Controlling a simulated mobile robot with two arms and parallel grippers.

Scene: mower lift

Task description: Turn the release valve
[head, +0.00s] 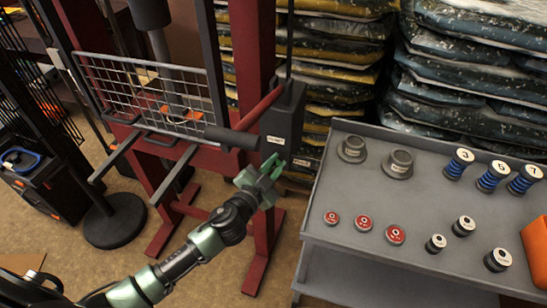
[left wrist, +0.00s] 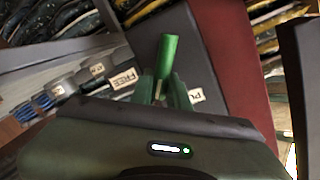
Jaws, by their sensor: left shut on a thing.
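The release valve shows in the left wrist view as a bright green bar (left wrist: 167,52) between the two finger tips. It stands out in front of a dark grey housing (head: 283,122) on the red press frame (head: 252,60). My left gripper (head: 264,176) is at the lower front of this housing, shut on the valve; the wrist view shows its fingers (left wrist: 163,92) on either side of it. A white label reading FREE (left wrist: 122,79) lies left of the valve, and another label (left wrist: 197,95) lies right. In the head view the gripper largely hides the valve. My right gripper is not in view.
A grey cart (head: 330,192) at the right holds several weights, red discs and cylinders, and an orange box (head: 537,250). A wire guard (head: 160,95) and a dark padded lever (head: 232,138) sit on the press. Stacked bags (head: 335,50) stand behind.

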